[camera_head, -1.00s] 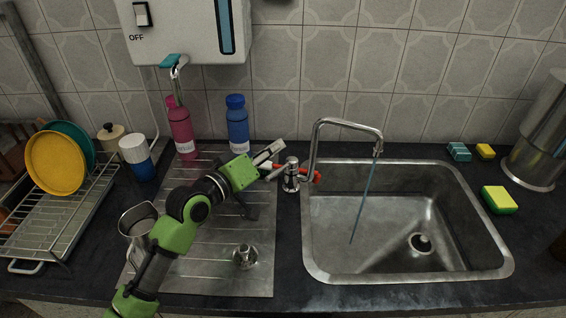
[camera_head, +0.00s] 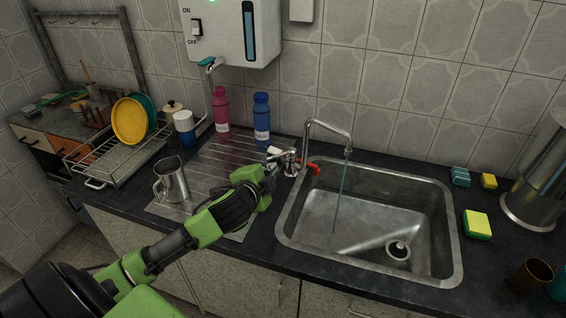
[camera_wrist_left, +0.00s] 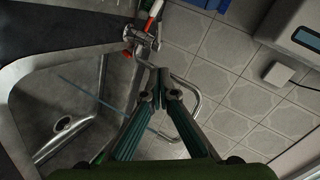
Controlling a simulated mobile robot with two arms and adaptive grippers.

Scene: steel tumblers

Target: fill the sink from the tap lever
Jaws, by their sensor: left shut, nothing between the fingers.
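The chrome tap (camera_head: 290,163) stands at the sink's back left corner, its spout arching over the basin. A red lever (camera_head: 313,168) is on its right side; another red and white part shows at the tap in the wrist view (camera_wrist_left: 152,17). A thin blue stream (camera_head: 341,190) falls from the spout into the steel sink (camera_head: 452,225). The drain (camera_head: 398,250) shows; I cannot tell how much water stands there. My left gripper (camera_head: 274,157) is shut and empty, close to the tap's left side; contact is unclear. Its fingertips meet in the wrist view (camera_wrist_left: 158,82). My right gripper is out of view.
A steel tumbler (camera_head: 171,182) stands on the draining board left of my arm. Pink (camera_head: 221,112) and blue (camera_head: 262,119) bottles stand behind it, below the water heater (camera_head: 232,35). Sponges (camera_head: 477,224) lie right of the sink. A dish rack (camera_head: 100,165) is at left.

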